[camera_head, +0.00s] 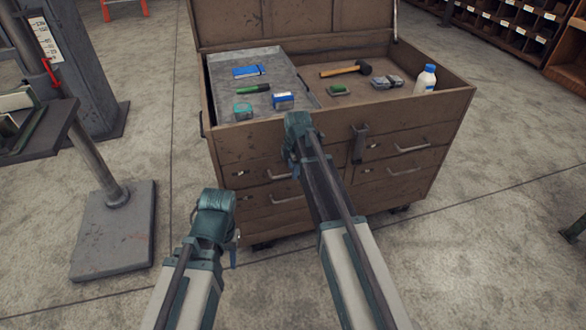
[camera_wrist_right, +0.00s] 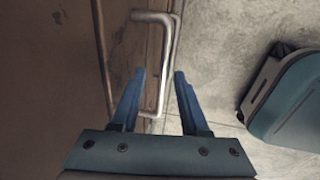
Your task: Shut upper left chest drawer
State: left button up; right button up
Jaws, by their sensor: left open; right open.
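The brown chest (camera_head: 232,150) stands with its lid up and has drawers on its front. In the head view the upper left drawer (camera_head: 250,178) is partly hidden by my right arm, and I cannot tell how far out it is. A metal handle (camera_head: 283,176) shows beside that arm. My right gripper (camera_head: 296,150) is at the chest's front left. In the right wrist view a handle (camera_wrist_right: 167,45) reaches between the fingers of the open gripper (camera_wrist_right: 160,76); contact is unclear. My left gripper (camera_head: 215,200) is open, low and left, apart from the chest.
The chest top holds a grey tray (camera_head: 225,75) of small items, a mallet (camera_head: 345,69) and a white bottle (camera_head: 426,79). A dark stand (camera_head: 115,220) is at the left and shelving (camera_head: 510,20) at the back right.

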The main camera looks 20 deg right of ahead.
notch_tip(320, 180, up, 14)
jog(key=s+p, duration=0.2)
jog(key=p, duration=1.1)
jog(key=shift+s+f, duration=0.25)
jog(key=shift+s, duration=0.1)
jog(key=s+a+m+g, duration=0.1)
jog(key=s+a+m, duration=0.35)
jog(key=s, duration=0.35)
jog(key=s+a+m+g+h, duration=0.1)
jog(key=s+a+m, duration=0.35)
jog(key=s, duration=0.45)
jog(key=s+a+m, duration=0.4)
jog(key=s+m, duration=0.1)
jog(key=s, duration=0.3)
notch_tip(320, 180, up, 16)
jog(key=p, duration=1.7)
jog(key=shift+s+a+r+m, duration=0.15)
jog(key=shift+a+r+m, duration=0.1)
jog(key=shift+m, duration=0.05)
